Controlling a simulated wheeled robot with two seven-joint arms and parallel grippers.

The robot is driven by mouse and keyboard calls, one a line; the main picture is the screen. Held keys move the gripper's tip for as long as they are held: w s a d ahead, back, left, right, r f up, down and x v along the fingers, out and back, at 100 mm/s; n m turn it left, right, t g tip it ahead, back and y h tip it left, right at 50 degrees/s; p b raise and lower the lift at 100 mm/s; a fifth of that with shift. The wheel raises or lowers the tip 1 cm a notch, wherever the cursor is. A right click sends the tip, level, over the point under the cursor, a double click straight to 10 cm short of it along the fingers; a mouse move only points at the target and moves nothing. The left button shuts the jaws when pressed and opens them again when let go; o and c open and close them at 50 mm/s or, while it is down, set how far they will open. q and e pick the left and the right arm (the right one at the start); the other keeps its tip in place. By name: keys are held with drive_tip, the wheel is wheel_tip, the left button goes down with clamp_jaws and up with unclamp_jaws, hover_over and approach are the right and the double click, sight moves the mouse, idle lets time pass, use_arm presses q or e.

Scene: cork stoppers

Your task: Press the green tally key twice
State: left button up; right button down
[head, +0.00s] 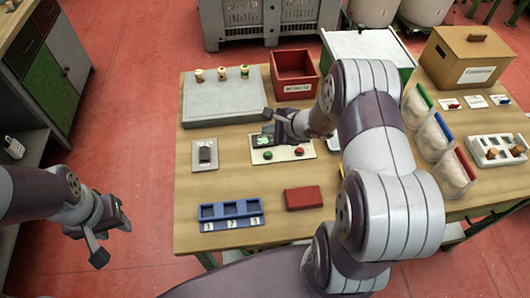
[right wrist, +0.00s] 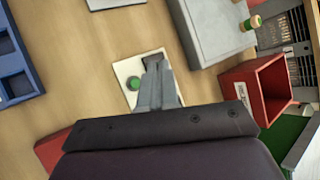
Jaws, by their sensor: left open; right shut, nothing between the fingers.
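The green tally key (head: 268,155) is a round button on a white panel (head: 284,158) on the wooden table. A red key (head: 299,152) sits to its right, and a dark display (head: 262,141) with small green digits stands behind it. My left gripper (head: 98,250) is open and empty, left of the table.
A grey board (head: 225,105) with several cork stoppers and a red bin (head: 294,75) stand behind the panel. My right arm hides part of the table's right side.

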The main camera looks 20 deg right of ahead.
sight(270, 155)
wheel_tip(270, 155, down, 8)
drive_tip(key=b, duration=0.6)
drive_tip(key=shift+f, duration=0.2)
drive_tip(key=shift+f+b, duration=0.25)
drive_tip(key=shift+b, duration=0.1)
idle(1.4)
drive_tip(key=shift+f+b, duration=0.4)
drive_tip(key=shift+b, duration=0.25)
drive_tip(key=shift+f+b, duration=0.45)
drive_tip(key=shift+b, duration=0.15)
idle(0.4)
drive_tip(key=shift+r, duration=0.1)
drive_tip(key=shift+r+p, duration=0.5)
drive_tip(key=shift+r, duration=0.3)
